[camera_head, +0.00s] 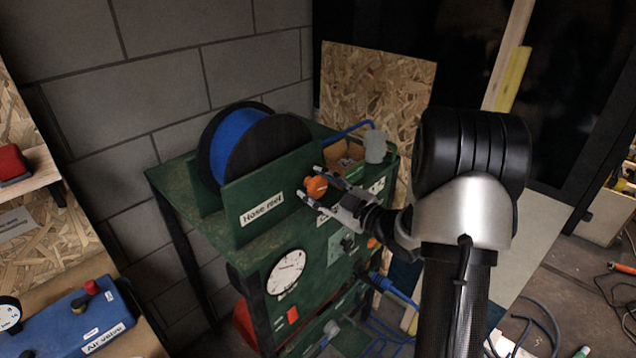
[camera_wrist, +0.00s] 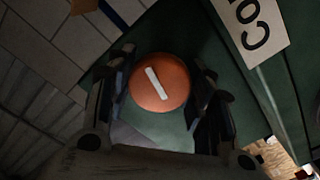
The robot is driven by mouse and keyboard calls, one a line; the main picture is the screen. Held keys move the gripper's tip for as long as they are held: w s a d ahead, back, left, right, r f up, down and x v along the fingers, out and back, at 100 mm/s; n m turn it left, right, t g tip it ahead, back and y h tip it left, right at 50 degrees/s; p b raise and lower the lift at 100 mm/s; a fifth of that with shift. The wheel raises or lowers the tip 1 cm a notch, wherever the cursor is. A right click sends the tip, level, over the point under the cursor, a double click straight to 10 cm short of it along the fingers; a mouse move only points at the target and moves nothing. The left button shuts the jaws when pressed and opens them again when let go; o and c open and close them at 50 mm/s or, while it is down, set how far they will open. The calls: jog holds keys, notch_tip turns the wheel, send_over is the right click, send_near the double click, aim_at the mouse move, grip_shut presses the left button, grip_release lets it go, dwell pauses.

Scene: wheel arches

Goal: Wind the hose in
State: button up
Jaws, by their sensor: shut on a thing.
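The hose reel, with black flanges (camera_head: 268,146) and blue hose (camera_head: 232,137) wound on it, stands in a green bench (camera_head: 170,178) behind a panel labelled "Hose reel" (camera_head: 262,208). An orange round knob (camera_head: 316,188) is on the bench's front to the right of that label. My gripper (camera_head: 311,181) reaches it from the right, one finger on either side. In the wrist view the knob (camera_wrist: 160,84) shows a slanted white line and sits between the fingers of my gripper (camera_wrist: 163,75). The gripper is shut on the knob.
A dial gauge (camera_head: 286,272) and a red patch are on the bench front below. A grey fitting (camera_head: 375,146) stands at the bench's right end. Blue hose (camera_head: 400,292) hangs at lower right. A blue air valve box (camera_head: 85,318) is at lower left.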

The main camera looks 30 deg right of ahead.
jog(key=m+p, duration=0.2)
jog(key=m, duration=0.2)
jog(key=shift+r+m+p, duration=0.1)
jog(key=shift+m+p, duration=0.2)
jog(key=m+p, duration=0.2)
jog(key=m, duration=0.1)
jog(key=shift+m, duration=0.3)
jog(key=m+p, duration=0.3)
jog(key=m, duration=0.1)
jog(key=shift+m, duration=0.3)
jog(key=m+p, duration=0.3)
jog(key=m, duration=0.1)
jog(key=m+p, duration=0.2)
jog(key=m, duration=0.3)
jog(key=shift+p, duration=0.4)
jog(key=m+p, duration=0.2)
jog(key=m, duration=0.1)
jog(key=shift+m, duration=0.3)
jog(key=m+p, duration=0.1)
jog(key=m, duration=0.3)
jog(key=shift+p, duration=0.4)
jog(key=shift+m+p, duration=0.55)
jog(key=shift+m, duration=1.35)
